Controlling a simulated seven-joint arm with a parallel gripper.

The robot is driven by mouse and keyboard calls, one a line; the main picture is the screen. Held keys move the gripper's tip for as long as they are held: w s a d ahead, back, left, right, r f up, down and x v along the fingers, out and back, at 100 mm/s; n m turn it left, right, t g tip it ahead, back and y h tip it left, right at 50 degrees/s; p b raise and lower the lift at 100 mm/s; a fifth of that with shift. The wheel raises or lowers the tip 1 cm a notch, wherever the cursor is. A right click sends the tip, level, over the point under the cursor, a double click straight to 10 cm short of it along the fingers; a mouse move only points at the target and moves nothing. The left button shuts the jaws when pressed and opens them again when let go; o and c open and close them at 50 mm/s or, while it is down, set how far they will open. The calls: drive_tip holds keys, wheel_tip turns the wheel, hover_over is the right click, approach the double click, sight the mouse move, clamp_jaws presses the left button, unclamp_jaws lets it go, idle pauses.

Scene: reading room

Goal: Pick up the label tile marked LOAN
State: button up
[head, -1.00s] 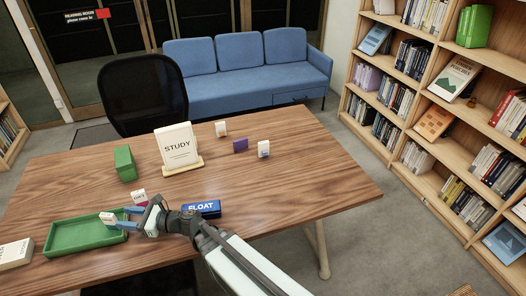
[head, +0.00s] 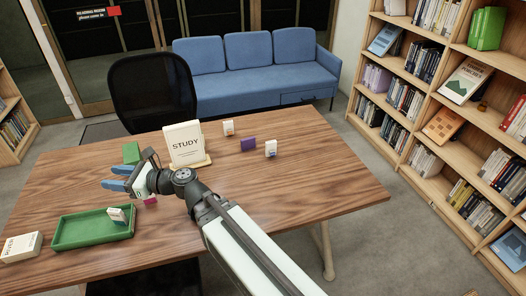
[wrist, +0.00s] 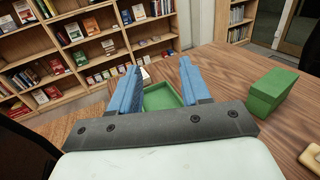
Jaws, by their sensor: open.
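My gripper (head: 116,178) is open and empty, raised above the table's left part, behind the green tray. Its blue fingers stand apart in the wrist view (wrist: 160,85). A small white label tile (head: 117,214) stands in the right end of the green tray (head: 75,236); its marking is too small to read. Other small tiles stand on the table: a white one (head: 228,128), a purple one (head: 248,145) and a white one with a blue mark (head: 271,149). A pink-edged tile (head: 150,202) is mostly hidden by my arm. I cannot read LOAN on any tile.
A STUDY sign (head: 183,143) stands at the table's middle back. A green block (head: 131,152) stands left of it and also shows in the wrist view (wrist: 268,92). A RIVER book (head: 22,246) lies left of the tray. The table's right part is clear.

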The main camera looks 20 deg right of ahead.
drive_tip(key=w+d+f+n+g+h, duration=0.3)
drive_tip(key=w+d+n+h, duration=0.5)
drive_tip(key=w+d+n, duration=1.45)
drive_tip(key=d+r+n+g+h, duration=0.2)
drive_tip(key=d+n+h, duration=0.2)
drive_tip(key=d+n, duration=0.8)
drive_tip(key=d+r+n+g+h, duration=0.2)
drive_tip(key=d+r+n+h, duration=0.3)
drive_tip(key=d, duration=1.2)
drive_tip(key=n, duration=0.1)
hover_over(271, 142)
wheel_tip(271, 142, down, 7)
drive_tip(key=f, duration=0.9)
drive_tip(key=shift+w+a, duration=0.15)
drive_tip(key=shift+w, duration=0.15)
drive_tip(key=shift+s+d+f, duration=0.1)
drive_tip(key=shift+f, duration=1.2)
drive_tip(key=shift+s+d+f, duration=0.1)
drive_tip(key=shift+f, duration=1.15)
